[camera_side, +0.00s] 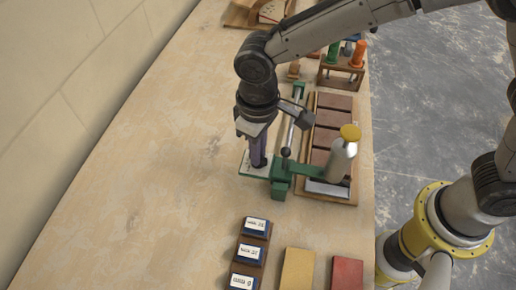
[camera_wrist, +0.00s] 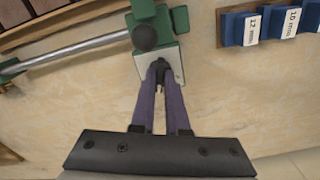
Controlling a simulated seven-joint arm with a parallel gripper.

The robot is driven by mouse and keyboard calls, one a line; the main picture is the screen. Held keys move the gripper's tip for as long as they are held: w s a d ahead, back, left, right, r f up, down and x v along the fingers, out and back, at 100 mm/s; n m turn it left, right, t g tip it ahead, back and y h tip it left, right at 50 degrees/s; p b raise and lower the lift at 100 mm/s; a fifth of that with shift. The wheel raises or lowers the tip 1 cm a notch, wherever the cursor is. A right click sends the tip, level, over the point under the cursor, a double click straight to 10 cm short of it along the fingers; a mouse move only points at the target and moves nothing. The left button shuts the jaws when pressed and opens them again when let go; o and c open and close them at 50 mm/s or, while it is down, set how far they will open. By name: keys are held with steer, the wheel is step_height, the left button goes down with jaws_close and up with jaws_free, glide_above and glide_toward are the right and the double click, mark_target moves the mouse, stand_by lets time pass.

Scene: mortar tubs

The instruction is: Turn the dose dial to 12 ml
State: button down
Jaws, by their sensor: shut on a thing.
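The dosing device has a green base (camera_side: 281,178) with a pale dial plate (camera_side: 247,170) at its left end. My gripper (camera_side: 258,163) points down over this plate, and its fingers are shut on the dose dial, which they hide. In the wrist view my gripper (camera_wrist: 160,68) has its fingertips close together over the pale plate (camera_wrist: 177,64). The dial's marks and setting cannot be read. A metal lever (camera_side: 293,124) with a black ball (camera_side: 286,152) stands beside my gripper; the ball (camera_wrist: 145,37) is just past the fingertips in the wrist view.
Labelled blue blocks (camera_side: 250,253) and yellow and red blocks (camera_side: 297,269) lie in front. The bench on the left is clear.

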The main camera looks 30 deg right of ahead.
steer(key=m, duration=0.5)
steer(key=shift+r, duration=0.1)
stand_by(0.6)
steer(key=c, duration=0.9)
jaws_free()
step_height(320, 180, up, 14)
steer(key=shift+f, duration=0.15)
